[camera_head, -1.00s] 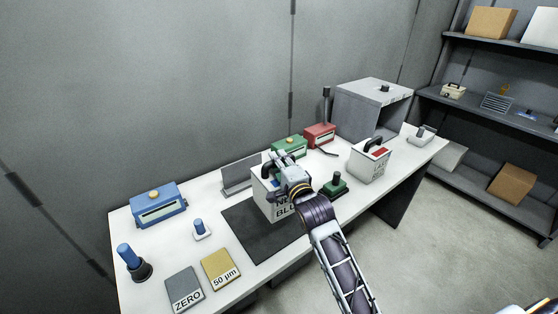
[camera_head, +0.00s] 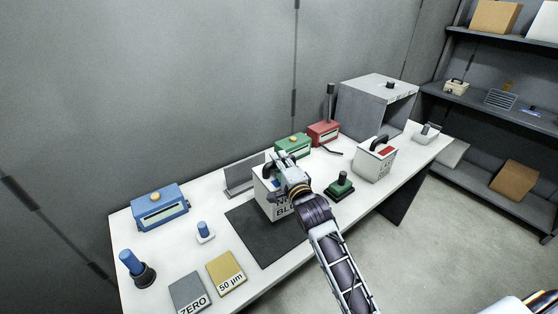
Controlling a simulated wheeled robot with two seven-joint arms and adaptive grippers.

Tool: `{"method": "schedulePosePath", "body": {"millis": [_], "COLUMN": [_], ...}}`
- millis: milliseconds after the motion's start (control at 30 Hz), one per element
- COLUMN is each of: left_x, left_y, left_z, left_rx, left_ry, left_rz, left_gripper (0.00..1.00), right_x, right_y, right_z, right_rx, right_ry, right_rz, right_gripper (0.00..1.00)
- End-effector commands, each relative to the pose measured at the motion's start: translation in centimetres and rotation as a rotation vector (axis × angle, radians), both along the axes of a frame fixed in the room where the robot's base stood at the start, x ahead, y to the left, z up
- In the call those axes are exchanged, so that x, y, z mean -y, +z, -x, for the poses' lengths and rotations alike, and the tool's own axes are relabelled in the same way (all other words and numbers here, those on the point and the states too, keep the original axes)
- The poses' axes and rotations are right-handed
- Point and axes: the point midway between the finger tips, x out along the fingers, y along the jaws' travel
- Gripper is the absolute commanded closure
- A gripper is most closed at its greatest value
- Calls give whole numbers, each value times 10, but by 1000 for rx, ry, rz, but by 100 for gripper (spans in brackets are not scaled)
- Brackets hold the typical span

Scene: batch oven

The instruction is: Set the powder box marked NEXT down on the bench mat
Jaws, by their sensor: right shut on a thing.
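The white powder box (camera_head: 264,199) carries a label that partly reads NEXT and BLUE, with my gripper covering some of it. It is upright over the back right part of the dark bench mat (camera_head: 258,240). I cannot tell whether its base touches the mat. My right gripper (camera_head: 275,172) is shut on the box's dark handle at the top, and my arm hides the box's right side. My left gripper is not in view.
A second white box (camera_head: 375,163) stands to the right, before a grey oven (camera_head: 375,105). A green stamp-like tool (camera_head: 340,187) stands close to my arm. Green (camera_head: 293,146), red (camera_head: 323,133) and blue (camera_head: 160,207) devices line the back. Two plates, ZERO (camera_head: 190,293) and 50 µm (camera_head: 227,273), lie in front.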

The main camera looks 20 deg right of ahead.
Motion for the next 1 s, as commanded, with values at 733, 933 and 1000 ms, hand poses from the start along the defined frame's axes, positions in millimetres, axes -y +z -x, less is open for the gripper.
{"method": "schedulePosePath", "body": {"millis": [733,933,1000], "left_x": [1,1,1], "left_y": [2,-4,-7], "left_z": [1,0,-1], "left_rx": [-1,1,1], "left_ry": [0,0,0], "left_rz": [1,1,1], "left_gripper": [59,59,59], "right_x": [-1,0,0], "right_y": [2,-10,-14], "right_z": [0,0,0], "right_rx": [11,11,11], "right_ry": [1,1,1], "right_rz": [-3,-2,-3], "right_gripper": [100,100,100]}}
